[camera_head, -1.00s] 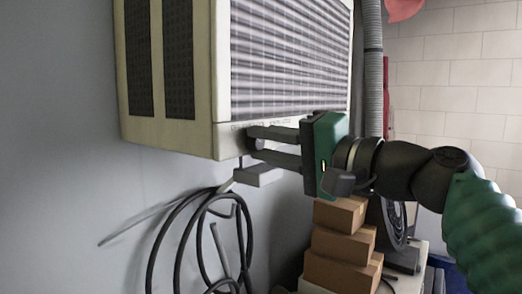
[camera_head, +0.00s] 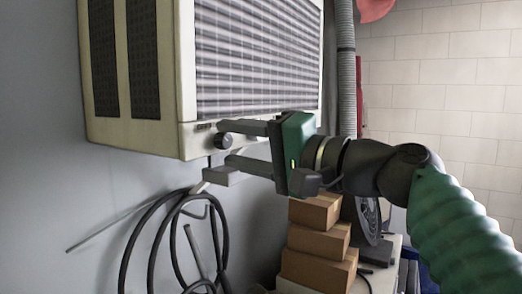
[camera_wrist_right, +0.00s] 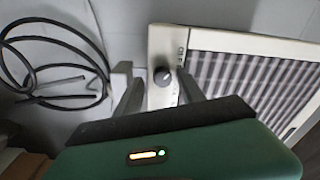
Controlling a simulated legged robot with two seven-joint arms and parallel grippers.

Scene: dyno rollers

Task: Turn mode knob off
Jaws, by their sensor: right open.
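The mode knob (camera_head: 222,142) is a small dark round knob on the lower front corner of the cream wall unit (camera_head: 150,135). My right gripper (camera_head: 214,152) is open, with one finger above the knob and the other below the unit's bottom edge. In the right wrist view the knob (camera_wrist_right: 162,75) shows a light pointer mark and lies between the two fingers, closer to the right finger. Neither finger clearly touches it. My left gripper is not in view.
Black cable loops (camera_head: 170,235) hang on the grey wall below the unit. Stacked cardboard boxes (camera_head: 318,250) stand below my right gripper, beside a round fan-like thing (camera_head: 366,218). A grey ribbed duct (camera_head: 347,80) runs down behind the unit's right side.

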